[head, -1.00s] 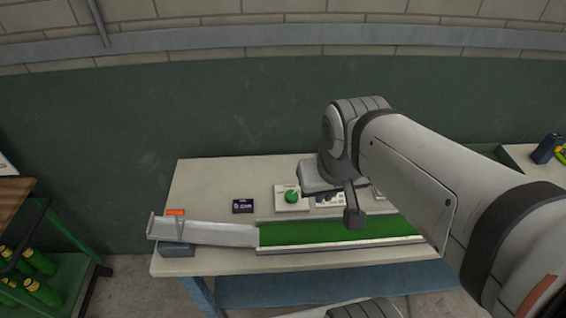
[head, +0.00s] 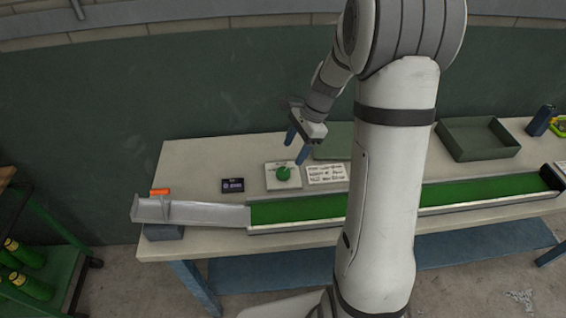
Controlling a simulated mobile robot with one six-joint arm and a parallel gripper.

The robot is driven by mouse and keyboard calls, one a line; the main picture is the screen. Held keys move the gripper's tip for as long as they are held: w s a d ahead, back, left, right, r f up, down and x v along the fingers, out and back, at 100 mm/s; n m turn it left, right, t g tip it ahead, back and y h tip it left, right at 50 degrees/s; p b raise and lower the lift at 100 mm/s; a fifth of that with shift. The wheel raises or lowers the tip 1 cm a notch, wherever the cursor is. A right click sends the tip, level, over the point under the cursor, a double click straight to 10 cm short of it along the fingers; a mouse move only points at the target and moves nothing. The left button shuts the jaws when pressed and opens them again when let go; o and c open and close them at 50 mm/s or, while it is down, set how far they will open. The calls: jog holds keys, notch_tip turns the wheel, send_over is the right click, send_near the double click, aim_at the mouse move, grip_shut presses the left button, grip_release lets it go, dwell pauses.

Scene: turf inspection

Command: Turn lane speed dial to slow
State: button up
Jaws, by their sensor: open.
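The lane speed dial is a round green knob (head: 283,173) on a pale square plate (head: 270,183) on the bench. Its pointer setting is too small to read. My gripper (head: 296,154) is open and empty, its two blue-grey fingers pointing down just above and slightly right of the knob, apart from it as far as I can tell. A small dark display (head: 232,185) lies left of the plate.
A green turf lane (head: 297,210) with a grey ramp (head: 190,211) runs along the bench front. An orange block (head: 159,191) sits behind the ramp. A green tray (head: 480,152) and a dark blue object (head: 539,120) stand at the right. The bench's back left is clear.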

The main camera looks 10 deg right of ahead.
aim_at(284, 172)
jog(key=shift+m, duration=0.4)
jog(key=x, duration=0.8)
jog(key=shift+w+d+f, duration=0.15)
jog(key=shift+w+f, duration=0.2)
jog(key=shift+f, duration=0.15)
jog(key=shift+c, duration=0.3)
jog(key=c, duration=0.9)
